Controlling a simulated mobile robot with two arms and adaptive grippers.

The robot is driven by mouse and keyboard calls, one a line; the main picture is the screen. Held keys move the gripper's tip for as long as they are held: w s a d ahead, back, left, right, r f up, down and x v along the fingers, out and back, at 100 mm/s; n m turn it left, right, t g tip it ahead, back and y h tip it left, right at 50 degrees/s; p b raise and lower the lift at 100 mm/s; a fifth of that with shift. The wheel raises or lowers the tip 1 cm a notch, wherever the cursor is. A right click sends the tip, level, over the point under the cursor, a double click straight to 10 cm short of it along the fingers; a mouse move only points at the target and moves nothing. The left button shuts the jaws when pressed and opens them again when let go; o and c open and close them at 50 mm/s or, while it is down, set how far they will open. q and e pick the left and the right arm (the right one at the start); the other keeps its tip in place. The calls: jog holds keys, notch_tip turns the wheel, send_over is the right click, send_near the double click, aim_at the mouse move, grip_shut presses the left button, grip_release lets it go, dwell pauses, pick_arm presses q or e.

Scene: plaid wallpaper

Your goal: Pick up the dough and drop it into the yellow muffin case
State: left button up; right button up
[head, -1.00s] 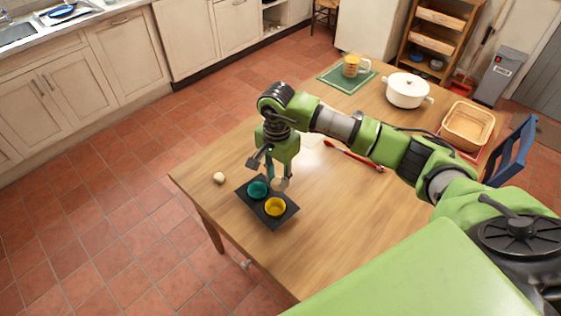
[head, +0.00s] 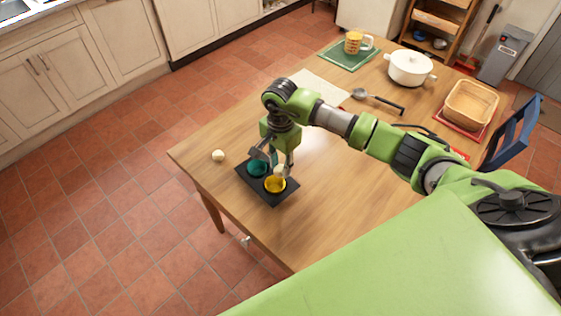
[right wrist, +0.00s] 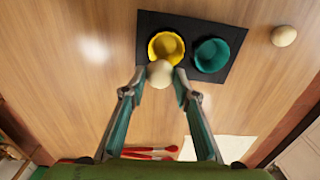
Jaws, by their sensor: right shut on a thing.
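My right gripper (head: 277,165) is shut on a pale round dough ball (right wrist: 159,74), which sits between its fingertips in the right wrist view. The yellow muffin case (head: 275,185) stands on a black tray (head: 276,200). In the right wrist view the dough overlaps the near rim of the yellow case (right wrist: 166,46); its height above the tray is hard to tell. A teal muffin case (head: 257,168) stands beside the yellow one. A second dough ball (head: 218,156) lies on the table, apart from the tray. My left gripper is not in view.
The wooden table (head: 340,215) is clear in front of the tray. Farther back are a ladle (head: 378,101), a white pot (head: 411,67), a measuring jug (head: 356,42) on a green mat and a basket (head: 470,104). Red-handled utensils (right wrist: 150,152) lie behind the gripper.

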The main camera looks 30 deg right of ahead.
aim_at(281, 168)
jog(key=o, duration=1.1)
jog(key=shift+r, duration=0.15)
notch_tip(281, 168, up, 12)
jog(key=shift+f, duration=0.1)
jog(key=shift+f, duration=0.1)
